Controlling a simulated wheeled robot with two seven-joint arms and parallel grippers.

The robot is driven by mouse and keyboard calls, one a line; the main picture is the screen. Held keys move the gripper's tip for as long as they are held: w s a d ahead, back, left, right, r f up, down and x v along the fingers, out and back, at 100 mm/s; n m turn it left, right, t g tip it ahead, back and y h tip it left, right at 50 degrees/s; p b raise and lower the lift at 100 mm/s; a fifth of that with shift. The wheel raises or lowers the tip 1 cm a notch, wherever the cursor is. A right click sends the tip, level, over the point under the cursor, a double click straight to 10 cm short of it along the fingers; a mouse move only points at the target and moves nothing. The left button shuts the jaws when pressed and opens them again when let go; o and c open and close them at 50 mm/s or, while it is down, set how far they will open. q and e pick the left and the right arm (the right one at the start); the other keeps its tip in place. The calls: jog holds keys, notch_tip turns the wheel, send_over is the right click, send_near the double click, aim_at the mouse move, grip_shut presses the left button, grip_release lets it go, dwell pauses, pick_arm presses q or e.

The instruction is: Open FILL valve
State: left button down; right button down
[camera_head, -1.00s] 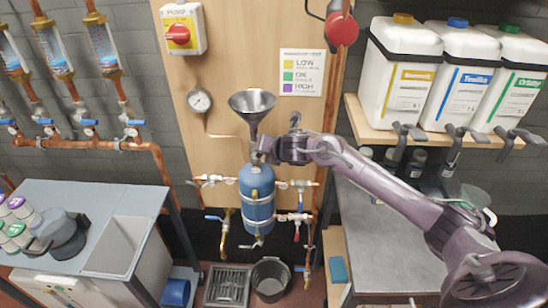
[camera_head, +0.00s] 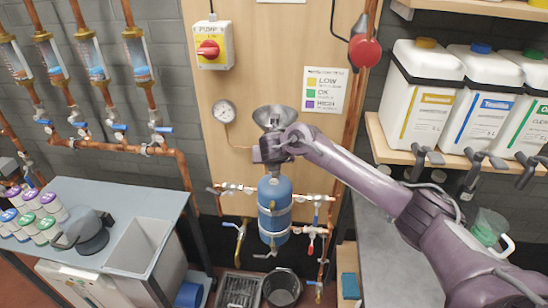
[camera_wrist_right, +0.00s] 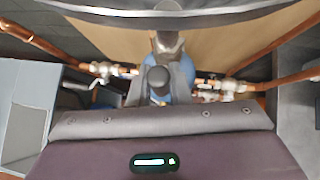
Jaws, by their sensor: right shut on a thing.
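A blue tank (camera_head: 274,212) is mounted upright on the wooden panel, with a metal funnel (camera_head: 275,117) above it. The valve at the funnel's neck is mostly hidden behind my right gripper (camera_head: 268,154) in the head view. My right gripper is shut on the valve handle there, just below the funnel and above the tank. In the right wrist view the silver neck fitting (camera_wrist_right: 167,44) shows beyond the dark gripper parts (camera_wrist_right: 158,80), with the blue tank behind. No FILL label is readable. My left gripper is not in view.
Copper pipes with small valves (camera_head: 235,189) flank the tank. A gauge (camera_head: 224,111) and a red pump switch (camera_head: 208,48) are on the panel. White canisters (camera_head: 424,88) stand on a right shelf. A bucket (camera_head: 282,289) stands below.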

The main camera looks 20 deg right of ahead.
jog(key=shift+s+f, duration=0.1)
jog(key=shift+f, duration=0.05)
jog(key=c, duration=1.3)
grip_release()
jog(key=shift+a, duration=0.1)
jog(key=shift+c, duration=0.2)
jog(key=v, duration=0.7)
jog(key=shift+r, duration=0.25)
jog(key=shift+s+a, duration=0.1)
jog(key=shift+s, duration=0.05)
